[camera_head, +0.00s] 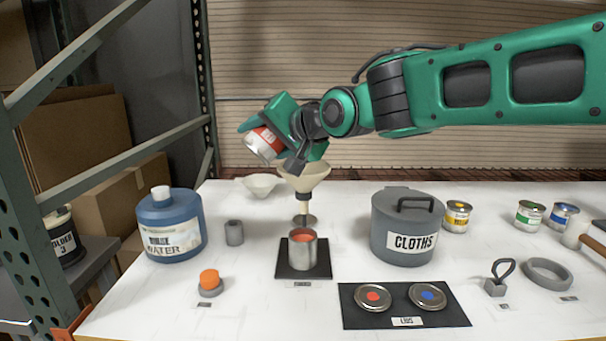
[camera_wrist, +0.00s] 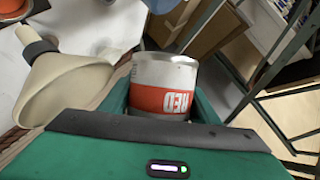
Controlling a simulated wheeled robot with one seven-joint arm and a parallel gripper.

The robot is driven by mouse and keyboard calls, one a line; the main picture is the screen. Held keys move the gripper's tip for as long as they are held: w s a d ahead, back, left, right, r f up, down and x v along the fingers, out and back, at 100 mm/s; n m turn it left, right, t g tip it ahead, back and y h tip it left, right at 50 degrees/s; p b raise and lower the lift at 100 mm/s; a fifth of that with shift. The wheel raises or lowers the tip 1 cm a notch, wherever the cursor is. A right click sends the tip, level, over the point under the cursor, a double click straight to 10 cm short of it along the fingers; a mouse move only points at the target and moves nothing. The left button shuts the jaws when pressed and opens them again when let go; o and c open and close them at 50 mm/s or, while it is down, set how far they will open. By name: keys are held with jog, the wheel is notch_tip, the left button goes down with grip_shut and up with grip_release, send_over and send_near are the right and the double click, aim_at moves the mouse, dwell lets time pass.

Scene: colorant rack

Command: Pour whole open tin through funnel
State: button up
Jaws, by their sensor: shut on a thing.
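My gripper (camera_head: 289,137) is shut on a tin with a red and white label (camera_head: 262,145), held tilted in the air. In the wrist view the tin (camera_wrist: 163,85) shows its label reading RED upside down. Its opening and contents are hidden. A cream funnel (camera_head: 305,178) stands upright just below and to the right of the tin; they look apart. The wrist view shows the funnel (camera_wrist: 65,90) beside the tin. A metal cup (camera_head: 303,252) with red-orange content stands on a black mat (camera_head: 284,270) in front of the funnel; I cannot tell whether the spout lines up with it.
A second pale funnel (camera_head: 260,184) lies behind. A blue water jug (camera_head: 172,228) stands left and a grey CLOTHS pot (camera_head: 407,228) right. Two lids lie on a black mat (camera_head: 355,318) in front. Small tins (camera_head: 457,217) stand at the right. A green rack post (camera_head: 40,190) rises at left.

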jog(key=shift+f+m+y+p, duration=0.2)
jog(key=shift+m+y+p, duration=0.1)
jog(key=shift+m, duration=0.1)
jog(key=shift+r+m+y+p, duration=0.3)
jog(key=shift+r+m+p, duration=0.1)
jog(key=shift+m, duration=0.2)
dwell(0.7)
jog(key=shift+f+m+y+p, duration=0.3)
jog(key=shift+f+m+y, duration=0.1)
jog(key=shift+m, duration=0.2)
dwell(0.5)
jog(key=shift+w+d+r+m+y+p, duration=0.2)
jog(key=shift+d+r+m, duration=0.05)
jog(key=shift+d+m, duration=0.15)
jog(key=shift+w+d+r+m+y+p, duration=0.2)
jog(key=shift+d+m, duration=0.1)
jog(key=shift+d, duration=0.1)
dwell(0.3)
jog(key=shift+w+d+r+m+y+p, duration=0.15)
jog(key=shift+r+m+y+p, duration=0.2)
jog(key=shift+m, duration=0.25)
jog(key=shift+d+r+m+y+p, duration=0.2)
jog(key=shift+r+m+y, duration=0.1)
jog(key=shift+m, duration=0.3)
dwell(0.8)
